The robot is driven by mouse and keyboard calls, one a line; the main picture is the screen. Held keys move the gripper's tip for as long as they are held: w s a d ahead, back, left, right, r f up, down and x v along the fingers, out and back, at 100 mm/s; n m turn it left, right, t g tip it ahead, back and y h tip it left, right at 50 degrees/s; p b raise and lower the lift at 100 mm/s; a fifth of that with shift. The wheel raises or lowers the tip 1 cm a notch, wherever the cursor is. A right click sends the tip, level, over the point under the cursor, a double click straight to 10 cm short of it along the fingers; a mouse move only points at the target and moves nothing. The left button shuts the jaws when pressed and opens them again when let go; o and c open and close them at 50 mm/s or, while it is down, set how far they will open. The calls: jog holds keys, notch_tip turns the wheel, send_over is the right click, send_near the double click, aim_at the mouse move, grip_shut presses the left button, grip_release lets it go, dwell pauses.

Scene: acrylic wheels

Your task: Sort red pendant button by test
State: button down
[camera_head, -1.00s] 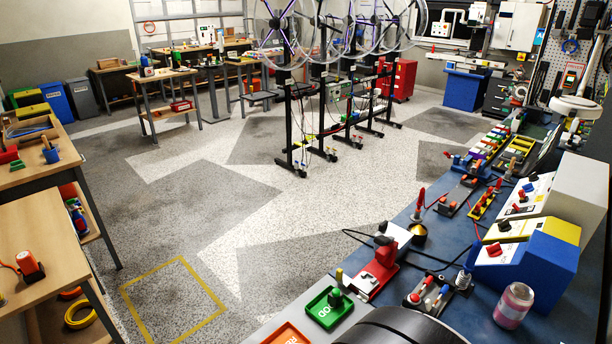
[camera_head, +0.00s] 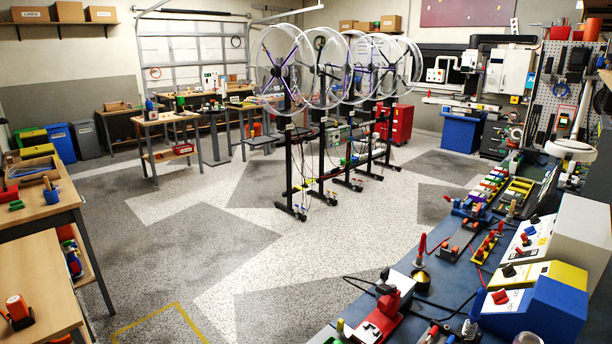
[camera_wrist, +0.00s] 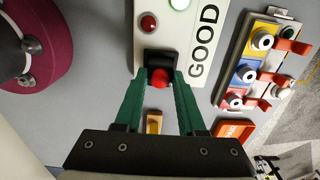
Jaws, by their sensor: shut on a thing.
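In the wrist view, a red pendant button (camera_wrist: 160,79) with a black part behind it lies between the green fingertips of my gripper (camera_wrist: 161,82), which is shut on it. The black part meets the lower end of a white panel (camera_wrist: 176,38) marked GOOD; I cannot tell whether it is plugged in or only touching. The panel carries a red lamp (camera_wrist: 149,22) and a green-rimmed lamp (camera_wrist: 180,3) with a bright, whitish centre. An orange tray (camera_wrist: 232,131) lies to the right of the fingers. My gripper is out of the head view.
In the wrist view, a maroon round object (camera_wrist: 48,45) stands at left and a block with several knobs and red levers (camera_wrist: 262,72) at right. In the head view, the blue bench (camera_head: 410,262) is crowded with fixtures; the floor (camera_head: 200,245) is largely clear.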

jog(key=shift+r, duration=1.6)
jog(key=shift+r, duration=1.75)
